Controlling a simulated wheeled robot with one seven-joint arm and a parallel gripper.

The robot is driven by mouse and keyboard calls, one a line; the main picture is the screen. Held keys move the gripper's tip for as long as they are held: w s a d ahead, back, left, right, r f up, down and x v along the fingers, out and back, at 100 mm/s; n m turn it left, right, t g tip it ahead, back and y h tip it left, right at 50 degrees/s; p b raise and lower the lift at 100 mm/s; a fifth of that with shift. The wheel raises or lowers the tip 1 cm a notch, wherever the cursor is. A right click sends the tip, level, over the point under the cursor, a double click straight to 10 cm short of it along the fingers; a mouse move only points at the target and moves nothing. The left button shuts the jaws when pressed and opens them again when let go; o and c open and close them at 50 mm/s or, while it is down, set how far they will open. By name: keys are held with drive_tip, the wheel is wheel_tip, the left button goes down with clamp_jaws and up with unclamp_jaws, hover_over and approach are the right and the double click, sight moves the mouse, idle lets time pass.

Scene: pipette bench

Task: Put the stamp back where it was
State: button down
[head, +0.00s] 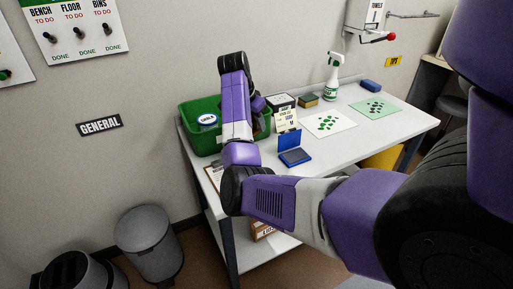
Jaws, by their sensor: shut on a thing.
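My gripper (259,104) is at the back left of the white table, beside the green bin. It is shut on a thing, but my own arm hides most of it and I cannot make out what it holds. I cannot pick out the stamp anywhere in the head view. An open blue ink pad (294,156) with its lid raised lies on the table, to the right of and nearer than my gripper. A small printed card (286,119) stands behind the pad. A white sheet with green prints (329,123) lies to the right.
The green bin (197,142) holds a round white-and-blue tub (208,121). Along the back stand a dark-topped box (281,101), a yellow sponge (308,100), a spray bottle (333,75) and a blue block (371,86). A green printed sheet (375,108) lies at right. The table's front right is clear.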

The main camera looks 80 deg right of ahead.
wheel_tip(320, 180, down, 11)
drive_tip(key=shift+r, duration=0.15)
idle(0.4)
drive_tip(key=c, duration=1.1)
unclamp_jaws()
drive_tip(key=v, duration=1.2)
drive_tip(key=shift+w+a, duration=0.1)
